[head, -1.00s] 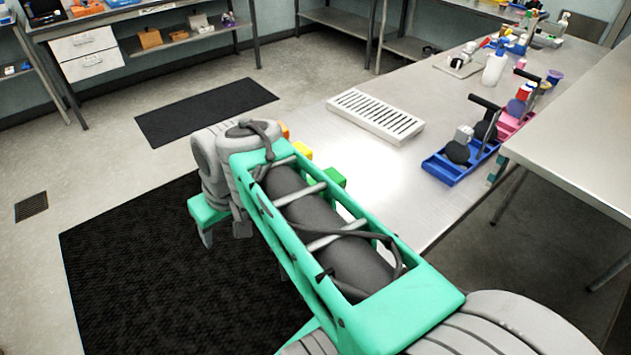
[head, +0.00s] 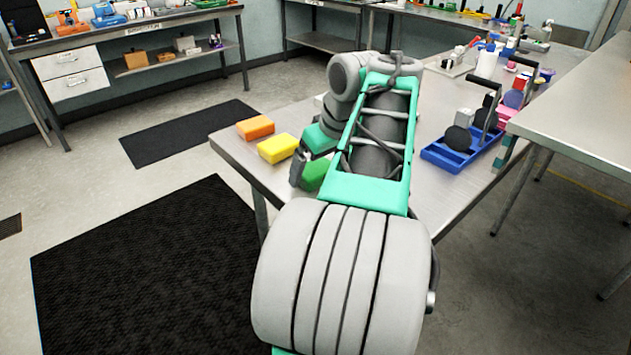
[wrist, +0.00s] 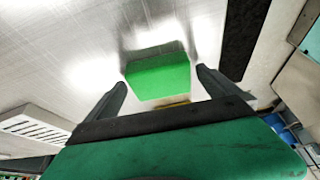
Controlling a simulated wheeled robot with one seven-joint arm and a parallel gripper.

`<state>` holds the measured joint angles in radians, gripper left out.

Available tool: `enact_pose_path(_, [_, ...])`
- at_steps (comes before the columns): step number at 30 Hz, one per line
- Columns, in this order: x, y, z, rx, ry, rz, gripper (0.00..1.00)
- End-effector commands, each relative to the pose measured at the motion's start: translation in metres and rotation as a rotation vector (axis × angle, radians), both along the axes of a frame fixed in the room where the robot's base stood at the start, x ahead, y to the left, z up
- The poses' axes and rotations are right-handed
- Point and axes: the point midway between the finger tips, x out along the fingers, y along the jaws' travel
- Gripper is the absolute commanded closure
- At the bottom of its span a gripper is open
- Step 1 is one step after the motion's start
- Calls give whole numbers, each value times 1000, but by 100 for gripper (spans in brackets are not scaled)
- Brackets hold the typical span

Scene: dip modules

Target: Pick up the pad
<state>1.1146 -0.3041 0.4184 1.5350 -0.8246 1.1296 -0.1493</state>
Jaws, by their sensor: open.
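A green pad (head: 316,175), block-shaped, lies on the metal table, partly hidden by my arm in the head view. In the wrist view the green pad (wrist: 158,78) shows ahead, between the lines of the two fingers. My gripper (wrist: 160,84) is open, with one finger to each side of the pad and nothing held. I cannot tell how high the fingertips are above the table. In the head view my gripper (head: 299,168) is just left of the green pad. A yellow block (head: 278,148) and an orange block (head: 256,128) lie further left along the table edge.
A blue caddy (head: 452,158) with dark round items stands right of my arm. A white slotted tray (wrist: 32,128) lies on the table in the wrist view. Another metal table (head: 580,120) is at the right. Bottles and tools stand at the far end.

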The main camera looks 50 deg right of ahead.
Motion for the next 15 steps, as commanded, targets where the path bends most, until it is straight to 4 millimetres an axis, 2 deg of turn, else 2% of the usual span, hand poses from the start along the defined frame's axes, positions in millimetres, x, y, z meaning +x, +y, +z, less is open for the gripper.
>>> enact_pose_path(1, [2, 0, -6, -2, -1, 1, 0])
enact_pose_path(8, [3, -1, -6, -2, -1, -1, 0])
enact_pose_path(15, [3, 0, -5, -1, -1, 0, 20])
